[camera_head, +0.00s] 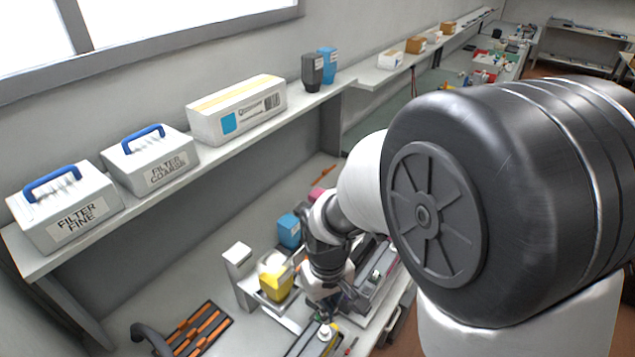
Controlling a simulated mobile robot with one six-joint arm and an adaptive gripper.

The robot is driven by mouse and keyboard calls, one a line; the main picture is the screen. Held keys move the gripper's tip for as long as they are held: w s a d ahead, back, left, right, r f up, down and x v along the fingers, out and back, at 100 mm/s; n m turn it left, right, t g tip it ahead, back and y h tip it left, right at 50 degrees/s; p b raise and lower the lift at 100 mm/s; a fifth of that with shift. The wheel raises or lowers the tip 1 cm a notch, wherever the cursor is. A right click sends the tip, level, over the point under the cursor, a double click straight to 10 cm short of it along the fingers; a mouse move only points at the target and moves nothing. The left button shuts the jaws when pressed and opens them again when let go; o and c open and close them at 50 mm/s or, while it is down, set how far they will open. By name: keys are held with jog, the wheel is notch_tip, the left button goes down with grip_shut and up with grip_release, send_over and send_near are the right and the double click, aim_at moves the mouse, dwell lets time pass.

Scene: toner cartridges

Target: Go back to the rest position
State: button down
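My gripper (335,303) is at the lower middle, pointing down over the workbench, close to a grey device (375,280). Its fingertips are small and dark here, so I cannot tell whether it is open or shut. A pink piece (316,193) shows farther back, partly hidden by my arm. My own arm covers much of the right side of the view.
A shelf (165,208) above the bench carries a "Filter Fine" box (82,222), a "Filter Coarse" box (168,172), a long carton (207,124), and black (312,72) and blue (328,66) cartridges. A dark tray (222,322) with orange-handled tools lies at the lower left.

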jog(key=shift+r, duration=0.1)
jog(key=s+d+r+m+t+b, duration=0.4)
jog(key=s+d+r+b, duration=0.5)
jog(key=s+d, duration=0.2)
jog(key=shift+s+t, duration=0.3)
jog(key=shift+s, duration=0.95)
